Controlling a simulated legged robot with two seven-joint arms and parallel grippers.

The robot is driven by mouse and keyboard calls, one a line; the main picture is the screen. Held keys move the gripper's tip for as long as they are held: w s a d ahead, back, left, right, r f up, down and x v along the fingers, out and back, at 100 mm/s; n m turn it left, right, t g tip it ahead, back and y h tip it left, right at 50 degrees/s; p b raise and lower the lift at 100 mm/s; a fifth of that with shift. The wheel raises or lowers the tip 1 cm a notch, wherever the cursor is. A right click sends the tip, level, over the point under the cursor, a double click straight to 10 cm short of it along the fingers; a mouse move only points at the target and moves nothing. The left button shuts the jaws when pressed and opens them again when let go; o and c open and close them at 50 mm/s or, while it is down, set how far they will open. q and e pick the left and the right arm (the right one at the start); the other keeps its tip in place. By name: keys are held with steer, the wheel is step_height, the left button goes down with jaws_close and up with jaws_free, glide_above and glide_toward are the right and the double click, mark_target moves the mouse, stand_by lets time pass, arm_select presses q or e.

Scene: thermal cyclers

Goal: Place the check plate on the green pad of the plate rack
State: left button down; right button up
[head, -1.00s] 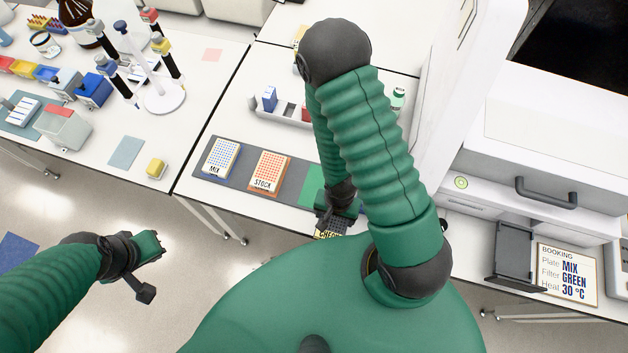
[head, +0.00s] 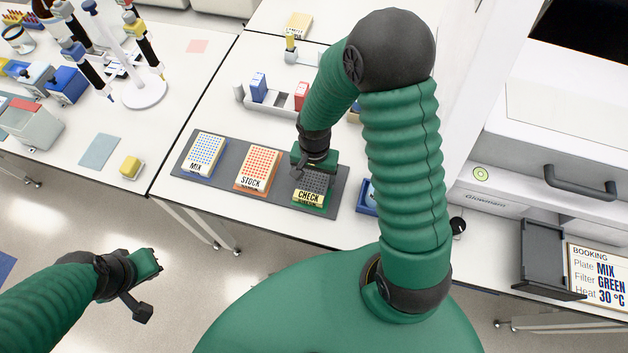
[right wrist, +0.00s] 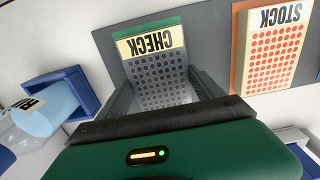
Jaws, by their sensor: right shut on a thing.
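The check plate (head: 311,188), dark-welled with a cream CHECK label, is at the right end of the grey plate rack (head: 342,200). It lies over the green pad (head: 316,208), whose edge shows along the label side. My right gripper (head: 313,172) is shut on the plate from above. In the right wrist view the check plate (right wrist: 155,68) lies between the two fingers, with a strip of the green pad (right wrist: 150,33) beyond its label. I cannot tell whether the plate fully rests on the pad. My left gripper (head: 146,280) hangs over the floor, empty; its finger gap is unclear.
The mix plate (head: 205,153) and stock plate (head: 257,168) lie on the rack left of the check plate. A blue tray (head: 368,198) is just right of the rack. A white holder (head: 272,107) stands behind. The cycler's open drawer (head: 541,252) is at right.

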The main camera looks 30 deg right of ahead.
mark_target(316, 179)
steer(key=shift+s+d+f, duration=0.15)
steer(key=shift+d+f, duration=0.2)
steer(key=shift+f, duration=0.1)
steer(key=shift+c, duration=0.7)
steer(key=o, duration=1.2)
steer(key=shift+f, duration=0.1)
steer(key=shift+c, duration=0.2)
steer(key=o, duration=0.4)
steer(key=shift+a, duration=0.1)
steer(key=shift+o, duration=0.2)
steer(key=shift+a, duration=0.15)
step_height(316, 179, up, 12)
steer(key=s+a+n+t, duration=0.2)
steer(key=s+a+n, duration=0.2)
steer(key=n, duration=0.5)
steer(key=shift+s+a+f+n+t, duration=0.2)
steer(key=shift+s+f+n+t, duration=0.1)
steer(key=shift+f+n, duration=0.1)
